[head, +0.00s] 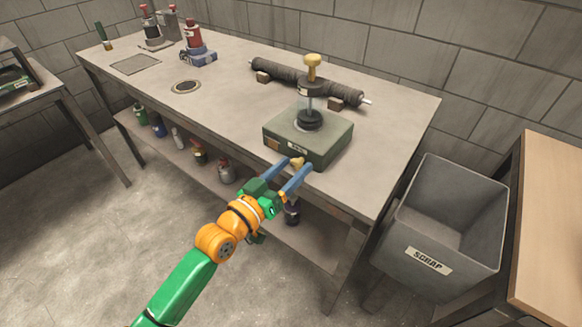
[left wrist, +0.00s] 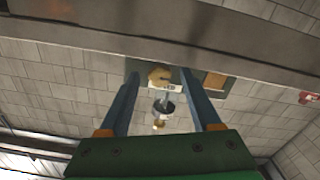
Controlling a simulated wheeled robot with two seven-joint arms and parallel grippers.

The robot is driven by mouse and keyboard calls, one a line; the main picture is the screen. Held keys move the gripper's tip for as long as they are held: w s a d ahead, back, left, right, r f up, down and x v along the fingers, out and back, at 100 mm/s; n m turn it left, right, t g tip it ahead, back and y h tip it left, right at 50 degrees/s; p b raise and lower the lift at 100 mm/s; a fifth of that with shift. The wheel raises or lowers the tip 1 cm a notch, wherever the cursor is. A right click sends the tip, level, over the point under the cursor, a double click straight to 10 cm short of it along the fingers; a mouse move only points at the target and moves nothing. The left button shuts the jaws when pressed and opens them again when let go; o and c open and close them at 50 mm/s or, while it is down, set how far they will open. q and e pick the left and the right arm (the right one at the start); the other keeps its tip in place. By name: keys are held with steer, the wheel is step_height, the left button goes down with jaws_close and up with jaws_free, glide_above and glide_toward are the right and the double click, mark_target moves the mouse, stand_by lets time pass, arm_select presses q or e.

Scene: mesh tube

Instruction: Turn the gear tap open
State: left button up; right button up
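The gear tap (head: 297,162) is a small brass-coloured piece at the front face of a green-grey box (head: 336,150) on the workbench. My left gripper (head: 296,165) has its two blue fingers apart, pointing at the box front, with the tap between their tips in the picture. In the left wrist view the tap (left wrist: 160,75) shows between the open fingers (left wrist: 160,74), with a visible gap on each side. Whether the tips reach fully around it I cannot tell. A clear column with a black ring and a brass knob (head: 312,62) stands on the box. My right gripper is not in view.
A dark mesh roll (head: 305,80) lies on blocks behind the box. A red-and-blue device (head: 197,48) and a round plate (head: 186,87) are further left on the workbench (head: 225,110). A grey scrap bin (head: 440,225) stands at right. Bottles line the lower shelf.

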arm_select(q)
steer(key=v, duration=0.7)
steer(key=shift+a, duration=0.1)
steer(key=s+a+f+n+g+y+p, duration=0.1)
steer(key=s+a+f+g+y+p, duration=0.2)
steer(key=f, duration=0.4)
steer(key=s+a+f+n+y+p, duration=0.1)
steer(key=a+f+y+p, duration=0.1)
steer(key=a+f, duration=0.35)
steer(key=s+a+f+g+y+p, duration=0.2)
steer(key=f+y+p, duration=0.1)
steer(key=f, duration=0.6)
steer(key=s+a+f+g+y+p, duration=0.1)
steer(key=s+f+g, duration=0.2)
steer(key=s, duration=0.6)
steer(key=s+a+f+g+p, duration=0.1)
steer(key=s+f, duration=0.3)
steer(key=s, duration=0.6)
steer(key=s+a+f+g+y+p, duration=0.1)
steer(key=s+f+g, duration=0.3)
steer(key=s, duration=0.5)
steer(key=shift+s+a+g+y+p, duration=0.25)
steer(key=shift+s+g+y+p, duration=0.1)
steer(key=shift+p, duration=0.25)
